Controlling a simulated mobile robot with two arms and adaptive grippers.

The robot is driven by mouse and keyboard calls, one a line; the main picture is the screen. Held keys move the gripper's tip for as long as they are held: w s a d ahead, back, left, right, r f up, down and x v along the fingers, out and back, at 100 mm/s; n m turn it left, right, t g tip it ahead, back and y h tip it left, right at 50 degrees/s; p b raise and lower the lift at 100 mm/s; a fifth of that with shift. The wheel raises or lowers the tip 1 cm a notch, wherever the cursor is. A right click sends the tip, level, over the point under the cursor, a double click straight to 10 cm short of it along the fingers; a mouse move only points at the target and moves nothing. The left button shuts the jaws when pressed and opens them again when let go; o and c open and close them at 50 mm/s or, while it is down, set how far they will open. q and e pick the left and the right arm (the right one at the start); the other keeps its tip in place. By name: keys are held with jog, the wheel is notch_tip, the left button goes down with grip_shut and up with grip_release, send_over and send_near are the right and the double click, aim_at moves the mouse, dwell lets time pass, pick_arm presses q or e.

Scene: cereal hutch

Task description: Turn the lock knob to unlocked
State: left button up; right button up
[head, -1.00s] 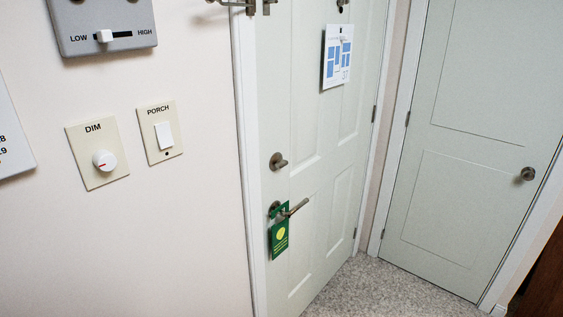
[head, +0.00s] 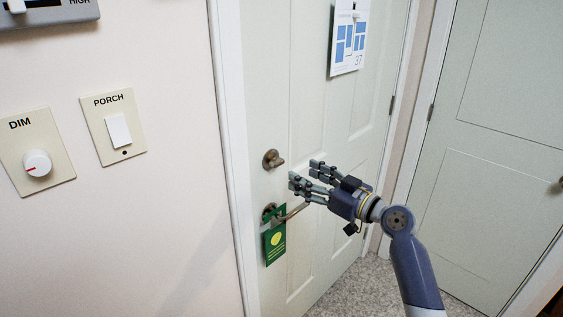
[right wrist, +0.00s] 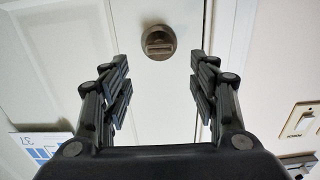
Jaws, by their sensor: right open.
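The lock knob (head: 273,159) is a small bronze thumb-turn on a round plate on the pale door, above the lever handle. In the right wrist view the lock knob (right wrist: 158,42) sits ahead, between and beyond the two fingers, with its bar looking about level across the plate. My right gripper (head: 305,178) is open and empty, just right of the knob and slightly lower, apart from it. In the right wrist view my right gripper (right wrist: 158,88) has its fingers spread wide. My left gripper is not in view.
The lever handle (head: 289,213) with a green door hanger (head: 275,243) is just below my gripper. A paper sheet (head: 349,40) hangs higher on the door. A porch switch (head: 118,130) and dim dial (head: 37,163) are on the left wall. A second door (head: 480,130) stands right.

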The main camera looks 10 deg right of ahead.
aim_at(280, 163)
jog(key=p+x, duration=0.1)
jog(key=x, duration=0.7)
jog(key=shift+w+p, duration=0.1)
jog(key=shift+p, duration=0.25)
jog(key=shift+w+a, duration=0.3)
jog(key=shift+w, duration=0.1)
jog(key=c, duration=1.1)
